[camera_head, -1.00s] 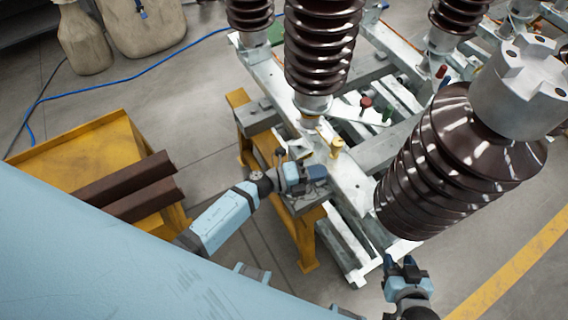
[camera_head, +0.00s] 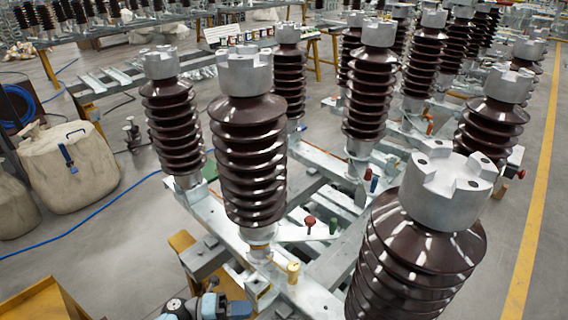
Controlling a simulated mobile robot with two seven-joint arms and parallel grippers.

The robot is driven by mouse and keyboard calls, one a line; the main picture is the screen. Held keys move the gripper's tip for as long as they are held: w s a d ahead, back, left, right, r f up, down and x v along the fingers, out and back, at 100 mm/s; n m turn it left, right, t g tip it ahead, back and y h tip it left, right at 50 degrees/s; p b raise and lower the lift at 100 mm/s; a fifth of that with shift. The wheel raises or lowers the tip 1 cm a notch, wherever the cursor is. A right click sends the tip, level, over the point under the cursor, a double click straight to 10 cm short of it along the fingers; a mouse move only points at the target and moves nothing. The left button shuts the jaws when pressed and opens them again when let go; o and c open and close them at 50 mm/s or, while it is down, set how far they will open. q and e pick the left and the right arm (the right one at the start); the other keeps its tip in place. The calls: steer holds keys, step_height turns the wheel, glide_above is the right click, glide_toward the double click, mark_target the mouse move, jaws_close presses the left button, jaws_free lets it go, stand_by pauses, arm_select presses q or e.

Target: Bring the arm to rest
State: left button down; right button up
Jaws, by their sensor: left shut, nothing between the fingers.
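My left gripper (camera_head: 238,309) shows at the bottom edge, left of centre, with only its top part and wrist in view. It is shut and empty. It is beside the grey metal end of the isolator frame (camera_head: 320,297), close to the yellow knob (camera_head: 293,271); I cannot tell whether it touches the frame. My right gripper is out of view.
Tall brown ribbed isolators (camera_head: 248,165) stand on the frame, one large isolator (camera_head: 415,260) close at the lower right. A yellow cart (camera_head: 42,303) is at the lower left. Beige sacks (camera_head: 75,165) and a blue cable (camera_head: 100,212) lie on the left floor.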

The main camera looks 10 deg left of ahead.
arm_select(q)
steer(key=s+a+r+n+t+y+p, duration=0.25)
steer(key=n+t+y, duration=0.35)
steer(key=n, duration=0.5)
steer(key=s+a+r+n+t+y+p, duration=0.1)
steer(key=a+r+n+t+y, duration=0.25)
steer(key=n+t, duration=0.55)
steer(key=s+f+n+g+y+p, duration=0.1)
steer(key=s+f+n+g+y, duration=0.3)
steer(key=s+n+g, duration=0.3)
steer(key=s+n+y, duration=0.1)
steer(key=s+n, duration=0.2)
steer(key=shift+f+n+g, duration=0.3)
steer(key=shift+n, duration=0.1)
